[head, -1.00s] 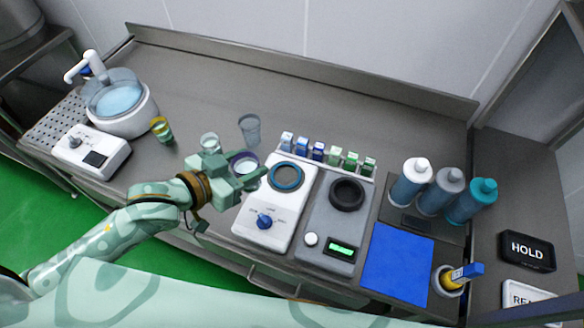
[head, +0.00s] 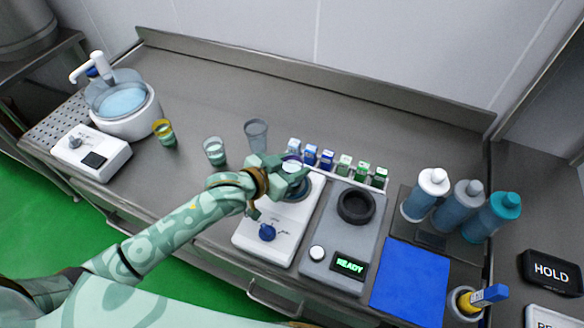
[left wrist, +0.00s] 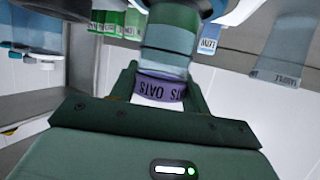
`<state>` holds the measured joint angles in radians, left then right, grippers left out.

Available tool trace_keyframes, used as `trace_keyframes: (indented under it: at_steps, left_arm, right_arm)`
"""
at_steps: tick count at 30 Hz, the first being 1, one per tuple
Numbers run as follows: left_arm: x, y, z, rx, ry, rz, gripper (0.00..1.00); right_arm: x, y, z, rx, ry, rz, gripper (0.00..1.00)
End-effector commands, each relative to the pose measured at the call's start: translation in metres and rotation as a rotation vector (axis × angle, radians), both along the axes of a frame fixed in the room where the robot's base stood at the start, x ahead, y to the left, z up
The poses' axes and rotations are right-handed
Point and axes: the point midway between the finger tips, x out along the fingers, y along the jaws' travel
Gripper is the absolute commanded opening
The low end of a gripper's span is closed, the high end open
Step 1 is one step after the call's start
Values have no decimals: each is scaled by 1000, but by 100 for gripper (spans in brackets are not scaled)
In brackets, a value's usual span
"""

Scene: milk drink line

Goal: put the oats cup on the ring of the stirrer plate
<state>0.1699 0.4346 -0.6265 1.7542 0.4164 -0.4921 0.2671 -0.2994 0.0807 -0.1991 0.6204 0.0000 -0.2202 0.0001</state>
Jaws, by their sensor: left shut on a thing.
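My left gripper (head: 288,176) is shut on the oats cup (head: 291,163), whose rim shows just above the fingers in the head view. In the left wrist view the oats cup (left wrist: 162,88) sits between the fingers, its purple OATS band upside down in the picture. The white stirrer plate (head: 262,246) has a blue knob at its front. Its ring (head: 317,188) is partly hidden by my gripper, which is over the plate's back part. I cannot tell whether the cup touches the ring. My right gripper is not in view.
A grey device (head: 330,240) with a black ring and a lit READY display stands to the right. Small bottles (head: 343,165) line up behind. Clear cups (head: 256,134) (head: 214,151) and a yellow-rimmed cup (head: 164,132) stand left. A blue mat (head: 410,282) and large bottles (head: 470,200) are right.

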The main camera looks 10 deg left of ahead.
Motion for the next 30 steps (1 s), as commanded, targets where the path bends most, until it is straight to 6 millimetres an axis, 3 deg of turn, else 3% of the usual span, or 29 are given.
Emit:
trace_keyframes:
  at_steps: [11,12,14,24,30]
  left_arm:
    - [0,0,-7,-1,-2,0,19]
    - [0,0,-7,-1,-1,0,55]
    - [0,0,-7,-1,-1,0,68]
    - [-1,1,-3,-1,-2,0,68]
    - [-30,20,12,0,0,-1,68]
  right_arm:
    - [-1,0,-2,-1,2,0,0]
    - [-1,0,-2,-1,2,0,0]
    - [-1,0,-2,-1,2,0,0]
    - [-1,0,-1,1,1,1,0]
    - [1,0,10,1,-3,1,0]
